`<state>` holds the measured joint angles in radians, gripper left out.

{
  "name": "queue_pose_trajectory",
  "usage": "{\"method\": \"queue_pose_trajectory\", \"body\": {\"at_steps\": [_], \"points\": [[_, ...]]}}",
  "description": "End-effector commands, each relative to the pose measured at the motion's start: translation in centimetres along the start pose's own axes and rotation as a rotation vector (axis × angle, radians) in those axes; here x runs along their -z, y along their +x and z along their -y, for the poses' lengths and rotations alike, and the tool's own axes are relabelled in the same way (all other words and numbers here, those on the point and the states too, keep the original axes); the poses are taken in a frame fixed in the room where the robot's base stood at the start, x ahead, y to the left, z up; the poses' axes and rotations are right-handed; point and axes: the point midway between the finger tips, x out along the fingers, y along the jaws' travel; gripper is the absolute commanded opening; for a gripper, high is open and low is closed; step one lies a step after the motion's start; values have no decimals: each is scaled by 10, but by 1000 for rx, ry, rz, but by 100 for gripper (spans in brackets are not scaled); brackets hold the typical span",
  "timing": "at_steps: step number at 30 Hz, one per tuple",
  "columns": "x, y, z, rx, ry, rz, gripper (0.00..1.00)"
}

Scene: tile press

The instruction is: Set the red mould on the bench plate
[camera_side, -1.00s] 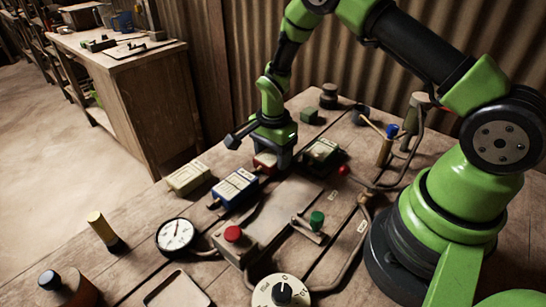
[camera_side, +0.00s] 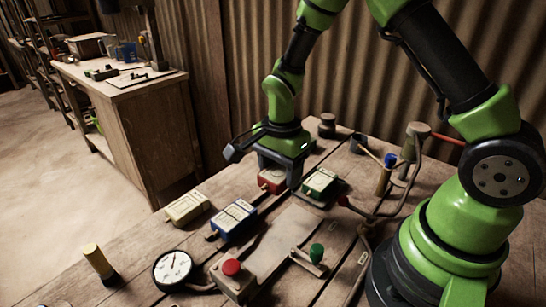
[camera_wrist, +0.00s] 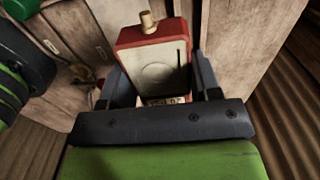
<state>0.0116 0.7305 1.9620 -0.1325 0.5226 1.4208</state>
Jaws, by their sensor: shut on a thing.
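The red mould (camera_side: 272,180) is held in my gripper (camera_side: 280,170), which is shut on it. It shows between the blue mould and the green mould, at their far side. It appears raised off the bench, but the gap is hard to judge. In the wrist view the red mould (camera_wrist: 153,55) sits between the two dark fingers, with a pale face, a round recess and a peg at its far end. The flat plate (camera_side: 293,226) behind the red button looks like the bench plate. Its top is bare, and my gripper is beyond it.
A blue mould (camera_side: 233,218), a cream mould (camera_side: 187,208) and a green mould (camera_side: 320,183) stand near my gripper. A gauge (camera_side: 172,268), a red button (camera_side: 231,267) and a green knob (camera_side: 316,251) are at the front. Cables run at the right.

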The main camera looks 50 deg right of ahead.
Motion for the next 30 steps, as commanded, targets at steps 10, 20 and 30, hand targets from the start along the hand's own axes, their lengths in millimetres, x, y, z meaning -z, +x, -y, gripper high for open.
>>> {"method": "queue_pose_trajectory", "body": {"at_steps": [10, 20, 30], "points": [[-19, 15, -49, 2, 3, 1, 24], [-19, 46, -50, -1, 4, 1, 24], [-19, 73, -49, 2, 4, 1, 24]]}}
